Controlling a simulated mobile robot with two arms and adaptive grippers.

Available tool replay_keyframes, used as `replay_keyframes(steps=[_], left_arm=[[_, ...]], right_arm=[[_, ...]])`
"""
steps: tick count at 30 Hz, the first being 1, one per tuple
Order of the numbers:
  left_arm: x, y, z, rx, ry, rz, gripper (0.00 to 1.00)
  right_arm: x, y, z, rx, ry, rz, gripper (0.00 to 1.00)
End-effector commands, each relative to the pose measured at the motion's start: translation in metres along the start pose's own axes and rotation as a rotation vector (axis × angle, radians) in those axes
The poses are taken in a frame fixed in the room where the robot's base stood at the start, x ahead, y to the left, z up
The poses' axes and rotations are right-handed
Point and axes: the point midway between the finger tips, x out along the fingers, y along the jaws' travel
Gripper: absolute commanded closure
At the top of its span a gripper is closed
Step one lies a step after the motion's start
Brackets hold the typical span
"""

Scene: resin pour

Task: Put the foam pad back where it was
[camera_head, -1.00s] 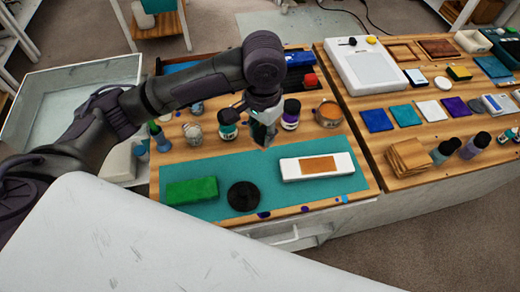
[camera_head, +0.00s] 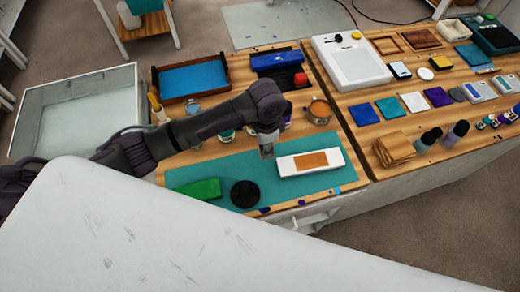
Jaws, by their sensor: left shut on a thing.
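My left gripper (camera_head: 267,151) points down over the back part of the teal mat (camera_head: 228,167), just behind and left of a white block with an orange-brown centre (camera_head: 310,161). It is shut on a small greyish thing between its fingertips, too small and covered to name surely as the foam pad. A green block (camera_head: 197,189) and a black round disc (camera_head: 245,194) lie on the front left of the mat. No other thing is clearly a foam pad. My right gripper is not in view.
A wooden tray with a blue sheet (camera_head: 226,85) and a copper-coloured pot (camera_head: 319,112) stand behind. Bottles stand partly hidden by my arm. The right table holds a white scale (camera_head: 350,62), coloured squares and wooden coasters (camera_head: 395,150). A glass-sided bin (camera_head: 76,112) stands left.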

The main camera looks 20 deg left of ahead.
Motion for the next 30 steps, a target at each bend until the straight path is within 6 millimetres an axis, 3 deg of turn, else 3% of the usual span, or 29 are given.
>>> replay_keyframes(steps=[4, 15, 26, 27, 30], left_arm=[[0.007, -0.004, 0.013, 0.000, -0.001, 0.000, 0.95], [0.048, -0.004, 0.013, 0.000, 0.000, 0.001, 0.95], [0.052, -0.005, 0.013, 0.000, 0.001, 0.000, 0.95], [0.053, -0.005, 0.013, 0.000, 0.001, 0.000, 0.66], [0.052, -0.005, 0.013, 0.000, 0.001, 0.000, 0.49]], right_arm=[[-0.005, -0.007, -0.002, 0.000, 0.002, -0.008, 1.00], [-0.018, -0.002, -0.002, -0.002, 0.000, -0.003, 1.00], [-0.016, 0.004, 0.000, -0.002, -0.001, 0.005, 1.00], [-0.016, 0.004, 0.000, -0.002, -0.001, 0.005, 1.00], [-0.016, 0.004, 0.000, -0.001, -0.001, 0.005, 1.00]])
